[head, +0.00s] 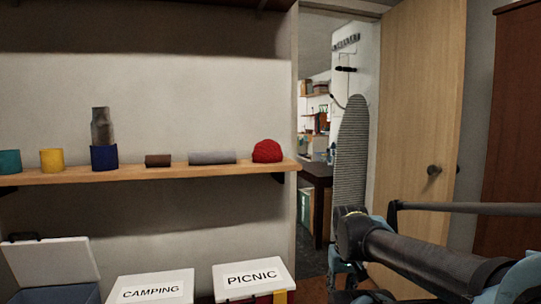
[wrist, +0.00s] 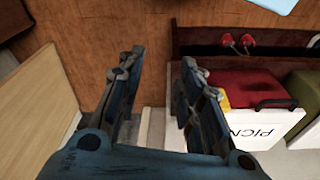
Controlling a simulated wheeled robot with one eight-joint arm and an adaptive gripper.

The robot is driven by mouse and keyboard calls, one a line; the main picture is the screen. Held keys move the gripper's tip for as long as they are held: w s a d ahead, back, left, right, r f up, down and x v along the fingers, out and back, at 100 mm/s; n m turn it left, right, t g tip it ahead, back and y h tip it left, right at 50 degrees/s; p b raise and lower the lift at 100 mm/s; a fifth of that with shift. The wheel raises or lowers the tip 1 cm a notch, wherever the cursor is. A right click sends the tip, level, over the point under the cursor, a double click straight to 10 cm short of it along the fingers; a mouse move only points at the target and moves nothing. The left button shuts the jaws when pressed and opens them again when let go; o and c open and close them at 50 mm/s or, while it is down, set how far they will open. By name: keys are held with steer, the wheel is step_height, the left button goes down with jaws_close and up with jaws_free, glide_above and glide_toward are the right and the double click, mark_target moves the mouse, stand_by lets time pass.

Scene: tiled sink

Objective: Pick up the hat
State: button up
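The hat (head: 267,151) is a red, rounded knit cap at the right end of the wooden wall shelf (head: 225,170) in the head view. I do not make it out in the wrist view. My gripper (wrist: 160,65) is open and empty in the wrist view, its two dark blue fingers apart and pointing down over the brown floor. In the head view my arm is at the lower right, to the right of and below the hat, clear of it. The gripper's fingertips are not clear there.
A grey roll (head: 212,157), a brown roll (head: 158,160) and several cups share the shelf. Below stand boxes with PICNIC (head: 240,280) and CAMPING (head: 150,291) lids. An open doorway with a wooden door (head: 420,130) and an ironing board (head: 352,160) lies right of the shelf.

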steer(key=shift+w+a, duration=0.3)
steer(key=shift+w, duration=0.2)
steer(key=o, duration=1.2)
steer(key=r, duration=0.3)
steer(key=shift+w+a+r, duration=0.1)
steer(key=shift+a, duration=0.15)
steer(key=w+a+r+m+g+y, duration=0.1)
steer(key=w+a+r+m, duration=0.4)
steer(key=w+r, duration=0.9)
steer(key=w+a+r+m+g+y, duration=0.15)
steer(key=w+a+r+m, duration=0.45)
steer(key=r, duration=1.4)
steer(key=w+a+r+m+g+y, duration=0.15)
steer(key=w+a+r+m, duration=0.25)
steer(key=w+r, duration=1)
glide_above(267, 149)
steer(key=w+d, duration=0.2)
steer(key=w, duration=0.2)
steer(key=shift+t, duration=0.3)
steer(key=f, duration=0.8)
steer(key=shift+s, duration=0.25)
steer(key=shift+x, duration=2.9)
